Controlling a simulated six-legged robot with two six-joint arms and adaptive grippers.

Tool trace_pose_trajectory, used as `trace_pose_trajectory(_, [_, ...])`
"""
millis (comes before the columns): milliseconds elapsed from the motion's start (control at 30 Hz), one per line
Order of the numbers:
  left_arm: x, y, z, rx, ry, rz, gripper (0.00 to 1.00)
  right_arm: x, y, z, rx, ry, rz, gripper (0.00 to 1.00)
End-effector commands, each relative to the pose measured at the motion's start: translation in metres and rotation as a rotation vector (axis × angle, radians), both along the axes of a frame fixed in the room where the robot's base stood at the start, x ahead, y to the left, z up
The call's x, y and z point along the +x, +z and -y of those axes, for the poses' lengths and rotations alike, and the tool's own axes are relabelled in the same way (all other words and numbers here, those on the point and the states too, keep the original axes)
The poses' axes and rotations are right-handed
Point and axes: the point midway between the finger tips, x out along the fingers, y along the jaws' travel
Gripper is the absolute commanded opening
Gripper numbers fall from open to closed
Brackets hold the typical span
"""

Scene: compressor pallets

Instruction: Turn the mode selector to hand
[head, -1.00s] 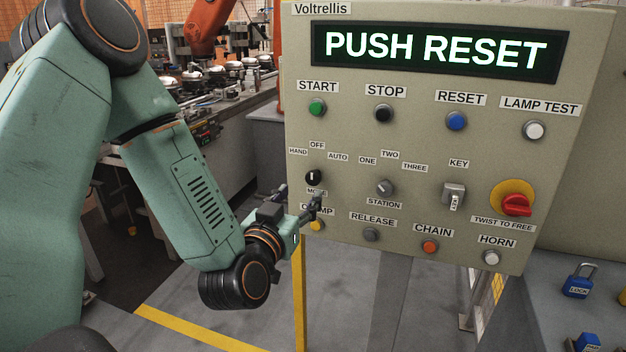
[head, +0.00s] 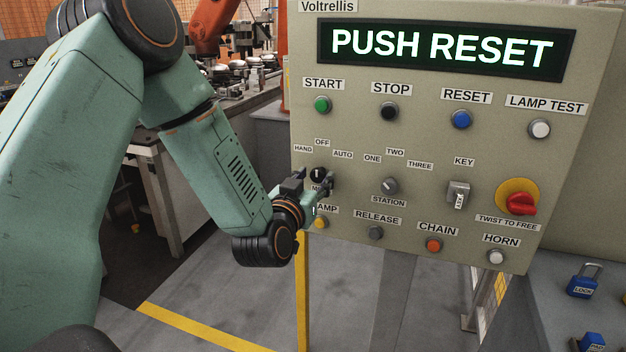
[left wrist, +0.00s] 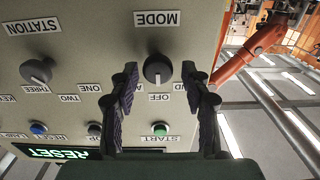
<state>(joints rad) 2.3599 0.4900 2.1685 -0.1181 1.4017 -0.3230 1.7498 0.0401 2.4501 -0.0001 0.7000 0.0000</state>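The mode selector (head: 317,175) is a black knob with a white pointer line on the beige control panel (head: 440,120). Its HAND, OFF and AUTO labels sit above it, and the pointer stands near OFF. My left gripper (head: 327,184) is at the knob's lower right in the head view and covers part of the MODE label. In the left wrist view, upside down, the open fingers (left wrist: 163,90) stand either side of the mode knob (left wrist: 158,68), with visible gaps and no clear contact. My right gripper is not in view.
The station knob (head: 390,186), key switch (head: 458,195) and red emergency stop (head: 521,204) are to the right. The yellow clamp button (head: 321,223) is just below my gripper. The display (head: 445,48) reads PUSH RESET. Blue padlocks (head: 584,281) lie at lower right.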

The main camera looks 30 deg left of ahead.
Motion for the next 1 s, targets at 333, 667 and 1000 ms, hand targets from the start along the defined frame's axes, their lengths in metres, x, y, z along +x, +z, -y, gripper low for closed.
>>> trace_pose_trajectory(333, [-0.0003,-0.0001,0.0007,0.000,-0.002,0.000,0.15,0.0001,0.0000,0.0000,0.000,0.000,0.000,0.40])
trace_pose_trajectory(667, [-0.0004,-0.0002,0.0003,-0.001,-0.001,-0.001,0.00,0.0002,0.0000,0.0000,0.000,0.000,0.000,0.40])
trace_pose_trajectory(1000, [-0.0003,-0.0001,0.0003,-0.012,-0.001,0.003,0.00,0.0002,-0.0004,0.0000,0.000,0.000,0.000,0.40])
